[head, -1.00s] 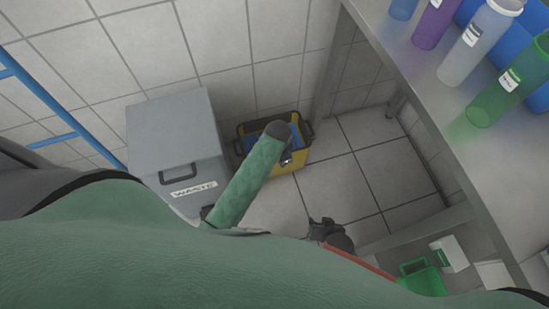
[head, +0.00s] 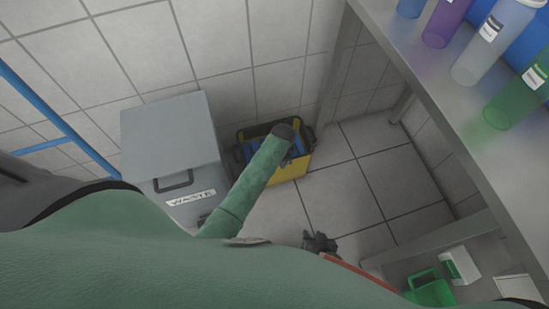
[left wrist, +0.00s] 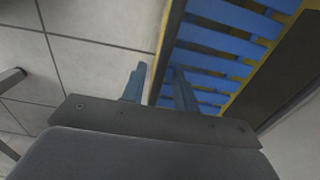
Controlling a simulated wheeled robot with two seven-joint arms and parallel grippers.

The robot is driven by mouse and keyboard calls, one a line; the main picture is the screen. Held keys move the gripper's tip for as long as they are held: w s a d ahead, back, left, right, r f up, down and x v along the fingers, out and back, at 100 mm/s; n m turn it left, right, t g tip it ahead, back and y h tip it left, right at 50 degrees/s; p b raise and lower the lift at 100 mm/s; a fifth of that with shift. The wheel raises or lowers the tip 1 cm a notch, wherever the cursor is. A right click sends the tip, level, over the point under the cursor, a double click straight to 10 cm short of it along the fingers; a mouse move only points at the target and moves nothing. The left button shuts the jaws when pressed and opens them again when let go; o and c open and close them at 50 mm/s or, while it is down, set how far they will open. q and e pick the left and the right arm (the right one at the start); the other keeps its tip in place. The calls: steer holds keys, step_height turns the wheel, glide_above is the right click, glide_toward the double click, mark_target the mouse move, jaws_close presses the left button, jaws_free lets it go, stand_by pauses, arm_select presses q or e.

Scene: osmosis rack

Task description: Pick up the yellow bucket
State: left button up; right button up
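The yellow bucket (head: 291,170) stands on the floor against the tiled wall in the head view, with a dark rim and handles at its ends. Its blue slatted inside (left wrist: 215,45) fills the upper right of the left wrist view. My left arm reaches over the bucket and hides part of it. In the left wrist view my left gripper (left wrist: 158,85) is open, its fingers apart on either side of the bucket's near rim. I cannot tell whether they touch it. My right gripper (head: 320,242) is small and dark, low over the floor; its finger state is unclear.
A grey waste bin (head: 168,135) stands close left of the bucket. A metal table (head: 425,80) with several bottles is at the right. A green basket (head: 430,290) and a white box (head: 460,264) sit at lower right. Tiled floor right of the bucket is clear.

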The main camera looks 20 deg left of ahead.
arm_select(q)
step_height(320, 180, down, 2)
steer(key=shift+f, duration=0.15)
steer(key=shift+c, duration=0.2)
jaws_close()
stand_by(0.9)
stand_by(0.3)
